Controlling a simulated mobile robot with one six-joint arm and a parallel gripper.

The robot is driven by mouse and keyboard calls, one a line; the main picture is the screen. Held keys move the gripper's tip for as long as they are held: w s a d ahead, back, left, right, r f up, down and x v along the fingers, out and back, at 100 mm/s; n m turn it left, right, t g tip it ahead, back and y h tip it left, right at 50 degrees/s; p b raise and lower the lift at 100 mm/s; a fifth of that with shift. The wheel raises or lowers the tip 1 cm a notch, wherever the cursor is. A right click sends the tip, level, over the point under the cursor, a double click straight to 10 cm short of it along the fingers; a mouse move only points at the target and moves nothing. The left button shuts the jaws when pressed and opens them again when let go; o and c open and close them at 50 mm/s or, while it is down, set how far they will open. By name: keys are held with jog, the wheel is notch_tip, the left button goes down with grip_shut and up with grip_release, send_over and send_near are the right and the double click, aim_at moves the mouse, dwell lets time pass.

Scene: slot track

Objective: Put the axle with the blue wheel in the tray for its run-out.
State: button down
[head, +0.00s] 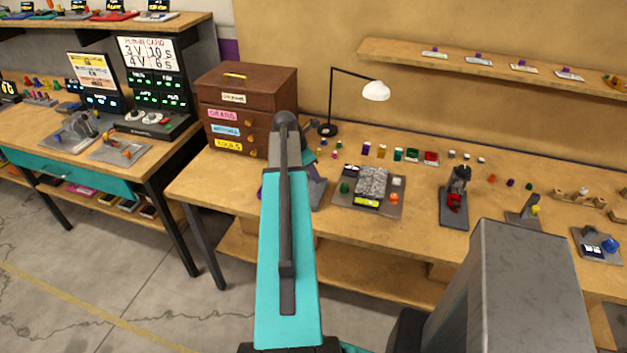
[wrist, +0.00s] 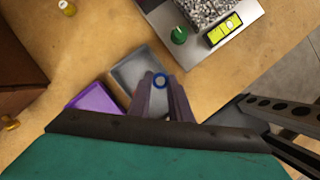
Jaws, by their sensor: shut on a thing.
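In the wrist view, my gripper (wrist: 163,88) is shut on the axle with the blue wheel. The blue wheel (wrist: 160,75) shows as a small blue ring between the fingertips; most of the axle is hidden by the fingers. A shallow grey tray (wrist: 128,75) lies on the bench just beyond and left of the fingertips. The wheel appears over its right part; I cannot tell the height between them. A purple tray (wrist: 92,97) lies beside it to the left, partly hidden by my gripper body. In the head view, my arm hides the gripper's tips.
A grey plate (wrist: 159,18) with a gravel-like block, green knob and yellow display sits beyond the tray; it also shows in the head view (head: 345,203). A brown drawer cabinet (head: 247,82) and a lamp (head: 375,90) stand behind. A small yellow piece (wrist: 67,8) lies top left.

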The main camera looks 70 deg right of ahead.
jog(key=shift+f+p, duration=0.6)
jog(key=shift+f, duration=0.9)
jog(key=shift+f, duration=0.1)
jog(key=c, duration=1.6)
grip_release()
jog(key=shift+b+v, duration=1.4)
jog(key=shift+v, duration=4.7)
